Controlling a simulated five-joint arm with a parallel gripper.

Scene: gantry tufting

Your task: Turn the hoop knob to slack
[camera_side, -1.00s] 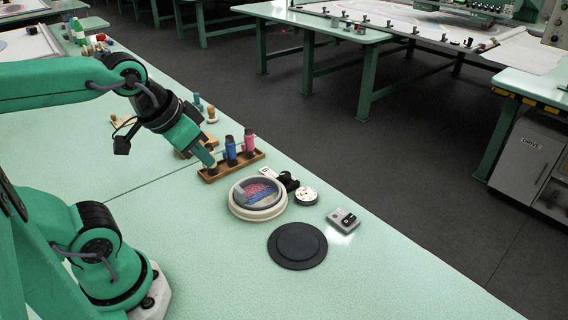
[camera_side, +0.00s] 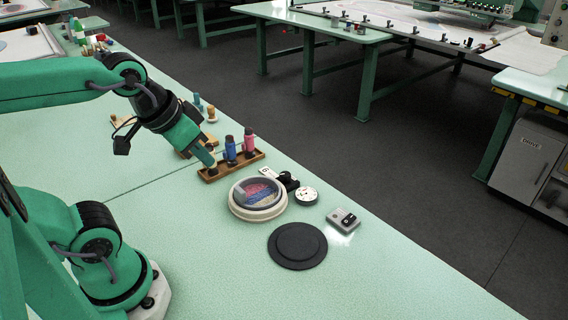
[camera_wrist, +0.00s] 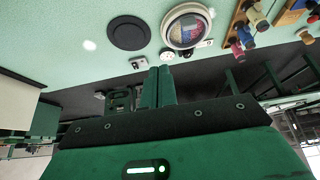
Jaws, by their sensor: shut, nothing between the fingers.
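A round cream hoop (camera_side: 235,212) with coloured thread or fabric inside sits on the mint bench; it also shows in the wrist view (camera_wrist: 165,32). A small black knob-like part (camera_side: 289,183) is at its far right edge. A white round dial (camera_side: 306,196) lies just right of the hoop and shows in the wrist view (camera_wrist: 167,57). I cannot tell for sure which of these is the hoop knob, nor read its setting. My gripper (camera_side: 211,164) is shut and empty, tilted down by the rack's left end, apart from the hoop. Its fingers show in the wrist view (camera_wrist: 159,73).
A wooden rack (camera_side: 232,171) with blue and pink spools stands behind the hoop. A black stepped disc (camera_side: 297,246) and a grey switch box (camera_side: 343,220) lie to the right. Wooden pieces (camera_side: 195,147) lie behind my gripper. The front bench is clear.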

